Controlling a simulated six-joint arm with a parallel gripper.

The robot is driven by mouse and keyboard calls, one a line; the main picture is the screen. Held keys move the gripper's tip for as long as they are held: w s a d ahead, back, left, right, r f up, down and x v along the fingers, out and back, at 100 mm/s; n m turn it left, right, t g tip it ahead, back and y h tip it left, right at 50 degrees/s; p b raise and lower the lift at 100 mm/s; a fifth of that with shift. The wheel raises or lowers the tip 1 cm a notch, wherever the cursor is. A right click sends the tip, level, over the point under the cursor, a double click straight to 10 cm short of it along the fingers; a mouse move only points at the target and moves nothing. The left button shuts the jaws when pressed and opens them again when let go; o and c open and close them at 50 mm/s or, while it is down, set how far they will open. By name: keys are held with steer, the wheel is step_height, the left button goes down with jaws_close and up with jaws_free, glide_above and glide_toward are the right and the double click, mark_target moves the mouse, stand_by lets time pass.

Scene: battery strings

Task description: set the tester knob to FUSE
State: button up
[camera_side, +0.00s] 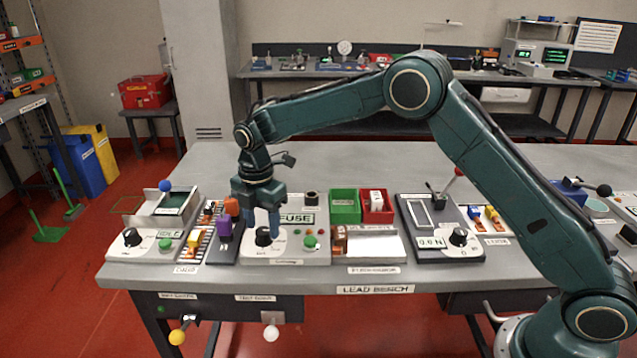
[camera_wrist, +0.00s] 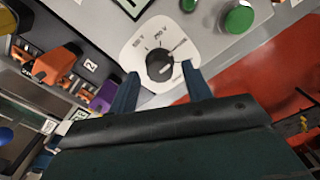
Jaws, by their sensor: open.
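The tester (camera_side: 285,254) is a light grey box near the middle of the bench's front. In the wrist view the knob (camera_wrist: 160,63) lies in line with the gap between my two open fingers (camera_wrist: 161,82). I cannot tell whether they touch it.
A purple block (camera_side: 224,229) and orange block (camera_side: 231,206) stand close left of the tester. Green (camera_side: 345,207) and red (camera_side: 377,210) bins stand behind right. Another knobbed unit (camera_side: 135,242) is at far left, and a meter (camera_side: 440,235) at right. Bare bench lies behind.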

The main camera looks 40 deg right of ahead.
steer(key=shift+r, duration=1.05)
steer(key=shift+r, duration=0.1)
steer(key=shift+s+d+r, duration=0.1)
steer(key=shift+r, duration=0.1)
steer(key=s+d+r+m+t, duration=0.1)
steer(key=s+d+r+m, duration=0.35)
steer(key=s+r, duration=0.35)
steer(key=s+d+r+m+t, duration=0.2)
steer(key=s+d+r+m, duration=0.2)
steer(key=s+r+m, duration=0.35)
steer(key=s+d+m+t, duration=0.1)
steer(key=s+m, duration=0.3)
steer(key=s, duration=0.7)
steer(key=s+d+m+t, duration=0.1)
steer(key=s+d+m, duration=0.2)
steer(key=s, duration=0.8)
steer(key=shift+d+m+t, duration=0.3)
steer(key=shift+m, duration=0.7)
